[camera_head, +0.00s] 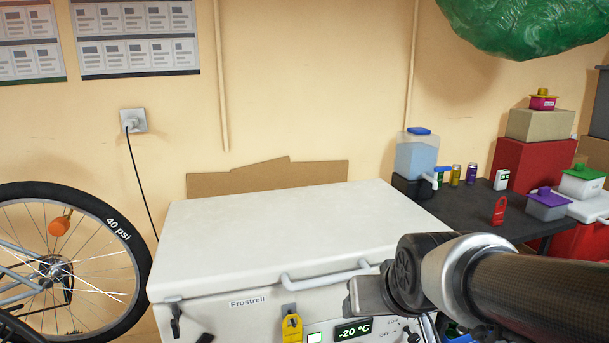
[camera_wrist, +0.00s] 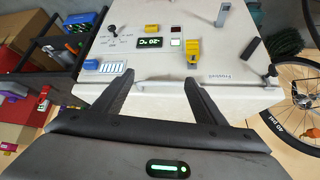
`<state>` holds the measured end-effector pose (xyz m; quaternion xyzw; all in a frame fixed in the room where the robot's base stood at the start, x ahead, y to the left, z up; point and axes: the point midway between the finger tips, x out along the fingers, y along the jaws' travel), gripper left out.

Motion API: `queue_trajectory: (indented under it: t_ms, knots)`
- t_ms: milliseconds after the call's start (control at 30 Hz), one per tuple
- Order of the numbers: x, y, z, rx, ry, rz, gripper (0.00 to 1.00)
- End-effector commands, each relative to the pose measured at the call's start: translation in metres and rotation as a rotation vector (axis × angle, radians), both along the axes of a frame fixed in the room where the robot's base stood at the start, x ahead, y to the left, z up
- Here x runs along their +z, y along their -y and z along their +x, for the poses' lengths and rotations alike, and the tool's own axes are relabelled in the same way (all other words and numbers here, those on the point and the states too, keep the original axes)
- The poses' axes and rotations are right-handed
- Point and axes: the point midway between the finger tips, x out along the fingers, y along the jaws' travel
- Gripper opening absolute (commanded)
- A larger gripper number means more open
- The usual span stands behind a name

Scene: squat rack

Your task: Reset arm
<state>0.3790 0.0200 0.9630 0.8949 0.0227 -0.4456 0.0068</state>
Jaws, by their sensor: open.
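My gripper is open and empty in the wrist view (camera_wrist: 158,88), its two dark fingers spread in front of the white chest freezer (camera_wrist: 225,97). No object lies between the fingers. In the head view my arm reaches in from the right edge, and my gripper's end (camera_head: 368,296) is at the front right of the freezer (camera_head: 290,225). The fingers themselves are hard to make out there. The freezer lid is down. A yellow padlock-like piece (camera_head: 292,327) hangs at its front, beside a display reading -20 °C (camera_head: 353,331).
A bicycle wheel (camera_head: 118,225) stands left of the freezer. A dark table (camera_head: 470,216) on the right holds a water dispenser (camera_head: 417,155), cans, a red tag (camera_head: 499,211) and small containers. Boxes are stacked behind it. A green bag (camera_head: 520,25) hangs above. The freezer top is bare.

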Motion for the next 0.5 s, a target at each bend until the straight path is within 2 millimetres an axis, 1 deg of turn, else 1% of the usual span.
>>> queue_trajectory:
  t_ms: [33, 100, 367, 400, 433, 500]
  knots:
    - [0.011, 0.004, -0.015, -0.008, -0.013, -0.002, 0.65]
    - [0.019, 0.009, -0.036, -0.017, -0.044, -0.005, 0.65]
    - [0.041, 0.02, -0.108, -0.047, -0.142, -0.011, 0.65]
    - [0.054, 0.02, -0.112, -0.048, -0.153, -0.013, 0.65]
    - [0.064, 0.02, -0.11, -0.047, -0.154, -0.012, 0.65]
    - [0.077, 0.02, -0.11, -0.047, -0.155, -0.012, 0.65]
